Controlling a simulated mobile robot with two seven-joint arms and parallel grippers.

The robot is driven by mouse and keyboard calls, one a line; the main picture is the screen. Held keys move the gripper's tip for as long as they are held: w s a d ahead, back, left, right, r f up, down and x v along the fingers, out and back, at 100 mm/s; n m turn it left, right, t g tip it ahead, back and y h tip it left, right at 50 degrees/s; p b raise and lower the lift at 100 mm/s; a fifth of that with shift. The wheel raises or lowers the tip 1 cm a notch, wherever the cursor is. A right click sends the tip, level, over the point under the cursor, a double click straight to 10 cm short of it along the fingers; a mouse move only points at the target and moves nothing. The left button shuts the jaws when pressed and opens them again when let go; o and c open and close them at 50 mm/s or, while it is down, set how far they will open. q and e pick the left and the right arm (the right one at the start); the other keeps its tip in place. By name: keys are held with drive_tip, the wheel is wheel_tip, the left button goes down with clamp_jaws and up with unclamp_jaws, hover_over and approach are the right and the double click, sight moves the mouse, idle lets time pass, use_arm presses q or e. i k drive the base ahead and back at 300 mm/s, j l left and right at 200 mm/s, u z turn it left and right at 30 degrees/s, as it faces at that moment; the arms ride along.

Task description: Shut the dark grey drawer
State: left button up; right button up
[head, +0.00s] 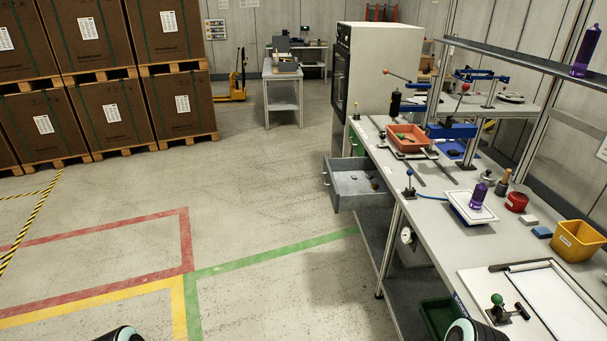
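The dark grey drawer (346,199) stands pulled out of the left side of the workbench, below the bench top. Its front with a small handle faces left, toward the open floor. Inside it are a small light item (353,177) and a darker item (374,183), both too small to name. Neither gripper is in view. Only rounded dark parts of my own arms show at the bottom edge, apart from the drawer.
The workbench (428,212) runs along the right, with an orange tray (408,138), purple bottle (478,194), red container (516,202) and yellow bin (577,240) on it. Stacked brown boxes (101,115) stand at left. The floor left of the drawer is clear.

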sight(346, 193)
drive_tip(key=i+j+z, duration=0.4)
drive_tip(key=i, duration=0.9)
drive_tip(key=i+j, duration=0.1)
drive_tip(key=i, duration=0.8)
drive_tip(key=i+j+z, duration=0.1)
drive_tip(key=i, duration=0.8)
